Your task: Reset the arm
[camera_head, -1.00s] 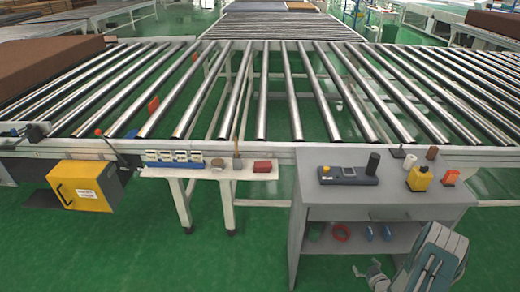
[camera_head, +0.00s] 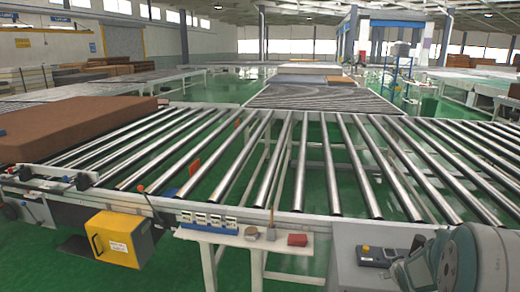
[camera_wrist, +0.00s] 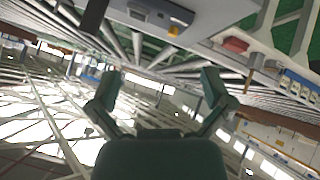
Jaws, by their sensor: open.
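My gripper (camera_wrist: 160,95) is open and empty in the wrist view, its two green fingers spread apart with nothing between them. The wrist view is turned over, with the roller conveyor and the small table along the top. In the head view my arm (camera_head: 465,262) shows at the lower right, folded in front of the grey table (camera_head: 345,240). The fingertips cannot be made out in the head view.
A roller conveyor (camera_head: 262,185) spans the middle, with a brown mattress (camera_head: 70,128) on it at the left. A yellow box (camera_head: 118,240) hangs at its front left. A white shelf (camera_head: 225,238) holds a red block (camera_head: 297,240). A black-and-yellow device (camera_head: 378,256) lies on the grey table.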

